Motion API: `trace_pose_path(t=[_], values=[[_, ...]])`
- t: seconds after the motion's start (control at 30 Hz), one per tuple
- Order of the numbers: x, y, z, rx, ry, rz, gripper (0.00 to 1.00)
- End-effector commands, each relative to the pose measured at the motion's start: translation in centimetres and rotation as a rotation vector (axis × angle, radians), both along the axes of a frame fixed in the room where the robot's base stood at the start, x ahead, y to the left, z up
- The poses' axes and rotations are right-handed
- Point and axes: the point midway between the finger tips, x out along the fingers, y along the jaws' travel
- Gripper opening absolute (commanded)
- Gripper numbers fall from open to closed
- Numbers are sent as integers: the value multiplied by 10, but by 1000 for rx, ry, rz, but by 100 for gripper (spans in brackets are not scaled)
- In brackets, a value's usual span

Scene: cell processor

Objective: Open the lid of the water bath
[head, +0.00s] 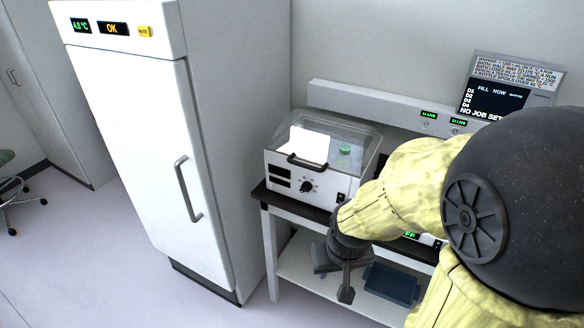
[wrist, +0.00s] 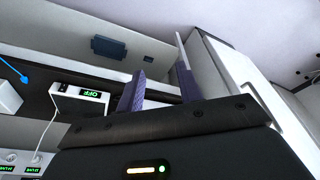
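The water bath (head: 325,192) is a white box on the bench at centre, with a dial and dark panels on its front. Its clear lid (head: 358,133) is down, with a dark handle (head: 307,162) along the front edge. A green-capped bottle (head: 344,155) shows through the lid. My gripper (head: 346,285) hangs in front of the bench, below and to the right of the bath, apart from the lid handle. In the wrist view its two purple fingers (wrist: 160,70) stand apart with nothing seen between them. I cannot make out the lid in the wrist view.
A tall white fridge (head: 140,130) with a grey handle stands left of the bench. A dark blue tray (head: 392,284) lies on the lower shelf (head: 300,270). A box with an OFF display (wrist: 82,104) shows in the wrist view. The floor (head: 90,250) at left front is clear.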

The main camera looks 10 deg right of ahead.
Motion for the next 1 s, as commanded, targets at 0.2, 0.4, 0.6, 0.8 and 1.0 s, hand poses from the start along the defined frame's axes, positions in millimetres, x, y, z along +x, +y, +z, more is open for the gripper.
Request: trace_pose_path(t=[0.2,0.4,0.6,0.8,1.0], values=[[0,0,0,0,0,0,36],[10,-2,-7,-2,-22,3,36],[56,-16,-37,-40,-131,14,36],[112,-48,-74,-182,-299,52,36],[156,-85,-98,-408,-467,142,36]])
